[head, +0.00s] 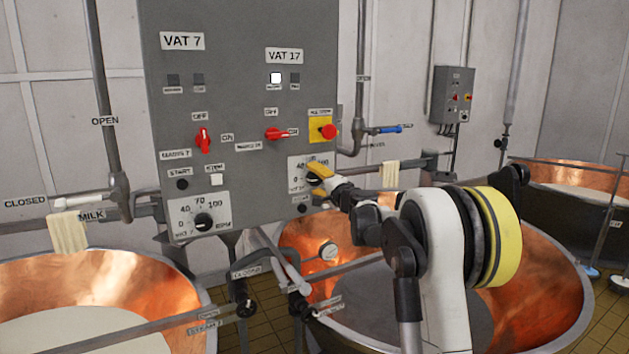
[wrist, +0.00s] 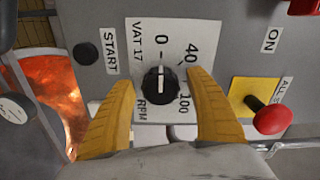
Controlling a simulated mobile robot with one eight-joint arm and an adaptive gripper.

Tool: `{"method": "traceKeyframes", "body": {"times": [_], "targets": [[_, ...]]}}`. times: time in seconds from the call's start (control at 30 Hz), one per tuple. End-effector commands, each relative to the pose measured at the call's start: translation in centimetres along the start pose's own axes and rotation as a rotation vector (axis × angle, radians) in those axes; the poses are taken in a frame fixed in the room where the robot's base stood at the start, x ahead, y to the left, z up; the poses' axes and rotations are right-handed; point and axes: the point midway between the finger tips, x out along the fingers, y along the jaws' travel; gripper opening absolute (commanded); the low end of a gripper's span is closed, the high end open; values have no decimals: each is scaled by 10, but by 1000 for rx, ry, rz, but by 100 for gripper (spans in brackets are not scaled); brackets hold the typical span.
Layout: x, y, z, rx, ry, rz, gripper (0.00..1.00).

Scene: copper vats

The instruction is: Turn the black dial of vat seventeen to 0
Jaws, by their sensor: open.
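The black dial of vat seventeen (wrist: 160,86) sits on a white scale plate (wrist: 145,50) marked VAT 17, 0, 40, 100 and RPM. Its white line runs nearly straight up in the wrist view, roughly in line with the 0. My gripper (wrist: 161,79) is open, with one yellow finger on each side of the dial and a visible gap on both sides. In the head view my gripper (head: 318,172) is at the vat seventeen plate (head: 298,164) and covers most of the dial.
The red stop button (head: 328,132) on its yellow plate is close above my gripper; it also shows in the wrist view (wrist: 272,119). A START button (wrist: 86,53) is nearby. The vat seven dial (head: 204,222) is to the left. A copper vat (head: 540,300) lies below my arm.

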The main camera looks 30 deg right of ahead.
Motion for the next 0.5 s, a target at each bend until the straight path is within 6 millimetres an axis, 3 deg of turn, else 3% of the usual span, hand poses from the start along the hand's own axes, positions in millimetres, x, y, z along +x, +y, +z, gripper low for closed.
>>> {"method": "traceKeyframes", "body": {"times": [0.5], "targets": [[-100, 0, -1, 0, 2, 0, 64]]}}
